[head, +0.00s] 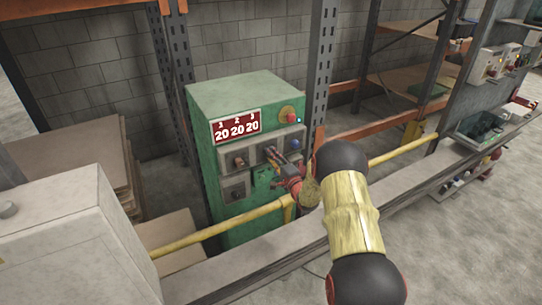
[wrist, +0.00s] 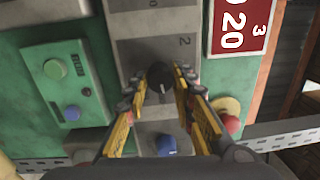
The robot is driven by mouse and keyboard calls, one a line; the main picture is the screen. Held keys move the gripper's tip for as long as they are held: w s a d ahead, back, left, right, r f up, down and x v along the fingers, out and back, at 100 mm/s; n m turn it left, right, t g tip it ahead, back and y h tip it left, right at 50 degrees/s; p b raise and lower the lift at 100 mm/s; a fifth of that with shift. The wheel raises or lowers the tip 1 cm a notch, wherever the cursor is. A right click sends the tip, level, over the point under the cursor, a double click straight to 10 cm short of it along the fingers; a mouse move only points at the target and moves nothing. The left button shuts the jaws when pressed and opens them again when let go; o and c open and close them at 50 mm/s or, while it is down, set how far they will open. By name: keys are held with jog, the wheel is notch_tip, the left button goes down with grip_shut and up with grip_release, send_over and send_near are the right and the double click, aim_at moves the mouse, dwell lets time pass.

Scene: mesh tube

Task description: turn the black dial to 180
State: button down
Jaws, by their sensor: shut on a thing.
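The black dial (wrist: 159,75) is a round knob on a grey plate marked 2, seen in the wrist view. My gripper (wrist: 160,84) has one fingertip on each side of it, shut on the dial. In the head view my gripper (head: 275,158) reaches the front of the green cabinet (head: 240,92) and mostly hides the dial. The red display (head: 236,126) on the cabinet reads 20 under each of 1, 2 and 3. Part of the display (wrist: 238,25) also shows in the wrist view. The dial's own pointer is not clear.
A blue knob (wrist: 165,144) and a red button (wrist: 231,124) on a yellow base are close to my fingers. A green button box (wrist: 68,80) is to the left. A yellow rail (head: 220,226) crosses in front of the cabinet. Grey rack posts (head: 318,60) stand behind it.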

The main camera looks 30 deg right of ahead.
jog(key=shift+m, duration=0.9)
jog(key=c, duration=1.6)
grip_release()
jog(key=shift+o, duration=0.6)
jog(key=shift+s, duration=0.15)
jog(key=s, duration=1.1)
jog(key=shift+s+d+f, duration=0.25)
jog(key=shift+s+f, duration=0.1)
